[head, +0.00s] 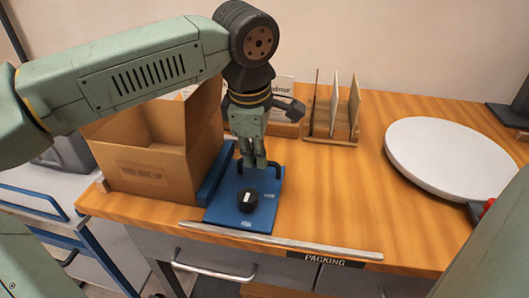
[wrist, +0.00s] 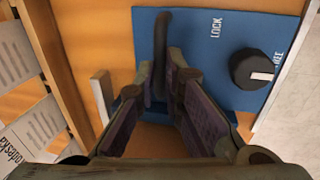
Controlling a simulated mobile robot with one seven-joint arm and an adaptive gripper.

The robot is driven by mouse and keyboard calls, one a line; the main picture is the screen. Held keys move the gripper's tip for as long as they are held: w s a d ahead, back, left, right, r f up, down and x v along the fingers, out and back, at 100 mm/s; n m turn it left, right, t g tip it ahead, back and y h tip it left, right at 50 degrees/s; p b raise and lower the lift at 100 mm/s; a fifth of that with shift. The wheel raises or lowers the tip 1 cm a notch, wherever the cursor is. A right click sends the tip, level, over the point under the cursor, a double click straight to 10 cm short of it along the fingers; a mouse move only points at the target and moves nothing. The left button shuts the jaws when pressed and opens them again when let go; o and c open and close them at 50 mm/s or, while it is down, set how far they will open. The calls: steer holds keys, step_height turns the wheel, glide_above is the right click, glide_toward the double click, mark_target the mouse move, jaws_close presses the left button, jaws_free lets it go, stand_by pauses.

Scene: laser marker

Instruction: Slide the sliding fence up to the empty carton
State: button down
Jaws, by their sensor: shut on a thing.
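The open, brown empty carton (head: 150,172) stands at the left of the bench, its inside partly hidden by my arm. The blue sliding fence has a flat plate (head: 268,212) and an upright wall (head: 214,172) beside the carton's right side; I cannot tell whether they touch. A black knob (head: 247,200) sits on the plate; in the wrist view the knob (wrist: 255,68) shows a white mark pointing right, towards a partly hidden label. My gripper (head: 254,165) is shut on the fence's dark handle (wrist: 165,55), which shows between the fingers in the wrist view.
A metal rail (head: 280,241) runs along the bench's front edge. A wooden rack (head: 333,130) with upright boards stands behind the fence. A round white turntable (head: 450,155) is at the right. Bare bench lies between the fence and the turntable.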

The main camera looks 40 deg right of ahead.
mark_target(255, 185)
steer(key=c, duration=1.7)
jaws_free()
steer(key=r, duration=0.4)
steer(key=s+a+r, duration=0.1)
steer(key=r, duration=0.6)
steer(key=shift+s+a+r, duration=0.25)
steer(key=shift+a+r, duration=0.15)
